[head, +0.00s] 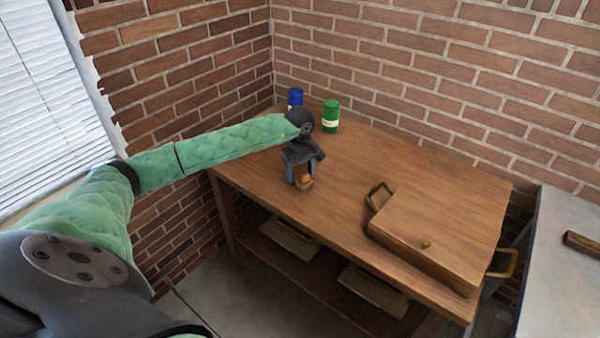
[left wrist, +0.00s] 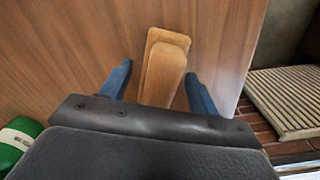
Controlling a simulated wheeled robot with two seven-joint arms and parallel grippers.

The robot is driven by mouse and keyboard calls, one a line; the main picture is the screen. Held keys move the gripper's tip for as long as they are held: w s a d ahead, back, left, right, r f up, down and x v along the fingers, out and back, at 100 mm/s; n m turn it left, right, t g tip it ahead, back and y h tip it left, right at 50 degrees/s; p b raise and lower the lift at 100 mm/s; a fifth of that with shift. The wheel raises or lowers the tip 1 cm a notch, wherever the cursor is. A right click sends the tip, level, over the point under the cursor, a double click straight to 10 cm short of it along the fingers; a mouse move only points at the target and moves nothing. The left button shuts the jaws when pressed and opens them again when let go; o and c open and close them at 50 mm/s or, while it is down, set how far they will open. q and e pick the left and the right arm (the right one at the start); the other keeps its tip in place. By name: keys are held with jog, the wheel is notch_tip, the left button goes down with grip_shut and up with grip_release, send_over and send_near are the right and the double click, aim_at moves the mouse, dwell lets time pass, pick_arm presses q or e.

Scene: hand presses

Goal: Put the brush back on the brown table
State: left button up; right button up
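The brush (head: 306,184) is a small orange-brown wooden piece at the left front part of the brown table (head: 345,205). In the left wrist view the brush (left wrist: 165,68) shows from above, over the table's wood near its edge. My left gripper (head: 299,178) is above the table with its blue fingers pointing down around the brush. In the left wrist view the left gripper's fingers (left wrist: 159,69) stand one on each side of the brush, with gaps showing, so it looks open. Whether the brush touches the tabletop is hard to tell. My right gripper is out of view.
A green can (head: 331,116) and a blue can (head: 295,98) stand at the back left of the table. A wooden box with brass handles (head: 440,232) sits at the right. A grey surface (head: 565,215) with a dark brown item (head: 581,243) is further right. The table's middle is clear.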

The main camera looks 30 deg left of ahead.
aim_at(300, 167)
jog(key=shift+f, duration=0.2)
pick_arm(q)
jog(key=shift+r, duration=0.6)
notch_tip(300, 167, up, 4)
jog(key=shift+f+b, duration=0.15)
jog(key=shift+b, duration=0.6)
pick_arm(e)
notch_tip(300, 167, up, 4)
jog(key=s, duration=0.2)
pick_arm(q)
notch_tip(300, 167, up, 7)
jog(key=b, duration=0.1)
jog(key=shift+r+b, duration=0.2)
jog(key=shift+b, duration=0.2)
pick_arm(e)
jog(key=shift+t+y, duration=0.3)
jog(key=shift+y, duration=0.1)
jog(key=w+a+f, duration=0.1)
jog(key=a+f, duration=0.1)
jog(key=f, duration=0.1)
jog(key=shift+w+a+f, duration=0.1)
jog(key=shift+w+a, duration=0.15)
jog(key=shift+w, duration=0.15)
pick_arm(q)
jog(key=shift+f, duration=0.1)
